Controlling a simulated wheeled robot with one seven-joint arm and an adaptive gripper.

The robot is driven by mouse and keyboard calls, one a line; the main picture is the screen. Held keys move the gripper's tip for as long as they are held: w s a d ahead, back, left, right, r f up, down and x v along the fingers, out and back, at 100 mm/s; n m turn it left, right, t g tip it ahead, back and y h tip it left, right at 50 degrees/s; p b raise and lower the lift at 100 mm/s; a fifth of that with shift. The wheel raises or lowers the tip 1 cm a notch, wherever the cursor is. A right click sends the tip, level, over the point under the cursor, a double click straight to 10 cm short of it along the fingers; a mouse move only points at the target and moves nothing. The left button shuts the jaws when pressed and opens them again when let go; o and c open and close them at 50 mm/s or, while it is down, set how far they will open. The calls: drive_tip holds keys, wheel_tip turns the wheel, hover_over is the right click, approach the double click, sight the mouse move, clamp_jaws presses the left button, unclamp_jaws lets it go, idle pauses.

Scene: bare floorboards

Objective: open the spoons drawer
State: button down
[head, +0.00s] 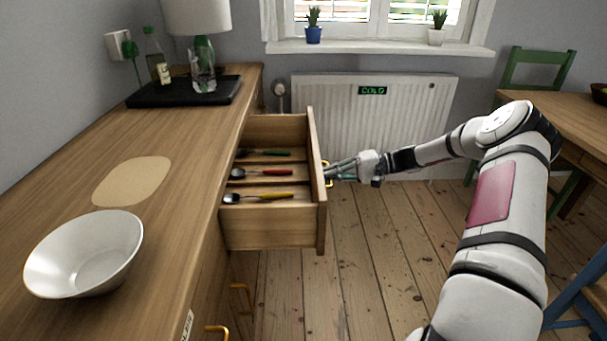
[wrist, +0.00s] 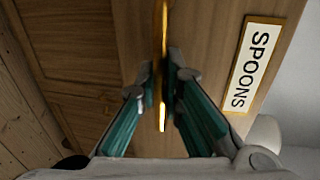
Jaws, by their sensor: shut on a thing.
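The spoons drawer (head: 270,228) is pulled well out from the wooden counter in the head view. Inside it, several spoons with coloured handles lie in separate compartments, among them a yellow-handled spoon (head: 259,197) and a red-handled spoon (head: 263,172). In the wrist view, the drawer front bears a "SPOONS" label (wrist: 249,69). My gripper (head: 329,173) is at the drawer front, its teal fingers (wrist: 164,103) shut on the brass handle (wrist: 162,122) from both sides. Most of the handle is hidden in the head view.
A white bowl (head: 85,252) and a tan mat (head: 132,181) are on the counter (head: 180,215). A radiator (head: 335,113) stands behind the drawer. Lower brass handles (head: 240,297) protrude below. Floorboards (head: 375,270) right of the drawer are clear.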

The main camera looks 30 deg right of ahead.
drive_tip(key=f+v, duration=0.1)
drive_tip(key=v, duration=0.5)
drive_tip(key=shift+d, duration=0.25)
drive_tip(key=shift+f, duration=0.15)
drive_tip(key=c, duration=1.7)
unclamp_jaws()
drive_tip(key=v, duration=1.2)
